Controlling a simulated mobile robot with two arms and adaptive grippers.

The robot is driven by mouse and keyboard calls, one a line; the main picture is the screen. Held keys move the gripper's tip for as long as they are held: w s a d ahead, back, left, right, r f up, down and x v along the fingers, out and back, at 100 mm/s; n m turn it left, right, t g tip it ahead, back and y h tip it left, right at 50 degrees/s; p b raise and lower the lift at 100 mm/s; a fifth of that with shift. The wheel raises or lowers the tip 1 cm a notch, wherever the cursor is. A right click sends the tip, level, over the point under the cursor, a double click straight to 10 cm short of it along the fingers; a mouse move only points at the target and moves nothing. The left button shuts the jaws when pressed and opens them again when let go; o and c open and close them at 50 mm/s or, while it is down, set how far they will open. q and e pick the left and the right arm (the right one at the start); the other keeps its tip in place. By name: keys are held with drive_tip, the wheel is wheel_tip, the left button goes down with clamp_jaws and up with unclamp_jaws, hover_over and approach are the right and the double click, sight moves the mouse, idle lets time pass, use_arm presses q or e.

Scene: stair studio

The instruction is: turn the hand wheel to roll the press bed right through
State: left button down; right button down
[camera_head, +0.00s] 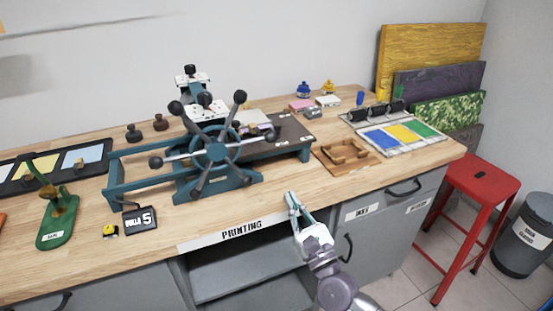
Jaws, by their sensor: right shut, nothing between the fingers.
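The hand wheel (217,151) is a teal hub and ring with several spokes ending in dark knobs. It faces the front of the teal press frame (150,182) on the wooden bench. The dark press bed (290,133) lies toward the right end of the frame; its left part is hidden behind the wheel. My right gripper (291,199) is shut and empty. It shows in front of the bench edge, to the lower right of the wheel and apart from it. My left gripper is not in view.
A wooden tray (347,153) and an ink slab with blue, yellow and green patches (402,133) lie right of the press. A small black sign (140,218) and a green stand (57,222) are at left. A red stool (480,185) stands beside the bench (240,212).

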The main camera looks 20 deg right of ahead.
drive_tip(key=shift+m, duration=0.3)
drive_tip(key=p+x, duration=0.1)
drive_tip(key=x, duration=0.2)
drive_tip(key=p+x, duration=0.1)
drive_tip(key=x, duration=0.6)
drive_tip(key=shift+s+d+r+p, duration=0.1)
drive_tip(key=shift+d+r+p, duration=0.1)
drive_tip(key=shift+r+p, duration=0.15)
drive_tip(key=r+p, duration=0.3)
drive_tip(key=shift+s+a+r, duration=0.25)
drive_tip(key=shift+s, duration=0.05)
